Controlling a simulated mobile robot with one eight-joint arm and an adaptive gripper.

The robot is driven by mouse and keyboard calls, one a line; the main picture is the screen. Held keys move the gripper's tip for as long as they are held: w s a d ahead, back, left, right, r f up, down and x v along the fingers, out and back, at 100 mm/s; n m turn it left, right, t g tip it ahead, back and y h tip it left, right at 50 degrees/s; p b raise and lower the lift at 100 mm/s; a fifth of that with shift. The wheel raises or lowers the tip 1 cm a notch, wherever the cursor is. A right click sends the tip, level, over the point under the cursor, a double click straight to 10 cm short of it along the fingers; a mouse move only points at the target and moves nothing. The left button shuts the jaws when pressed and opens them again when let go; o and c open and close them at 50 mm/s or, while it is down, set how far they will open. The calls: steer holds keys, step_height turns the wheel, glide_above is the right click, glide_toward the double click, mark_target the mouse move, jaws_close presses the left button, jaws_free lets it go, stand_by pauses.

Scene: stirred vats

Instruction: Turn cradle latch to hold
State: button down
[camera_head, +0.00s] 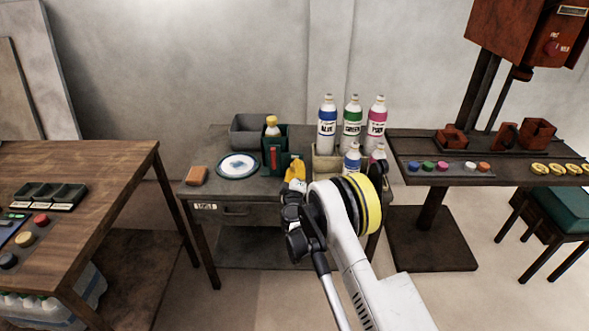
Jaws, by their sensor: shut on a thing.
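A dark green cradle (274,161) with a red strip on its front stands on the small middle table. A bottle with a yellow cap (272,127) stands upright in it. A yellow piece (295,171), which looks like the cradle latch, is at the cradle's right front. My gripper (293,191) reaches it from the front and is shut on it. The fingertips are small and partly hidden by my own wrist, so the exact grip and the latch's angle are hard to tell.
A white-blue plate (238,166) and an orange block (197,175) lie left of the cradle. A grey bin (248,131) stands behind. Several bottles, including a blue-labelled one (327,123), crowd the right. A wooden table (110,170) is left, a drill-press bench (440,148) right.

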steer(key=shift+m, duration=1.5)
steer(key=c, duration=1)
jaws_free()
steer(key=shift+c, duration=0.2)
steer(key=s, duration=0.7)
steer(key=shift+s+a, duration=0.15)
steer(key=shift+s, duration=0.1)
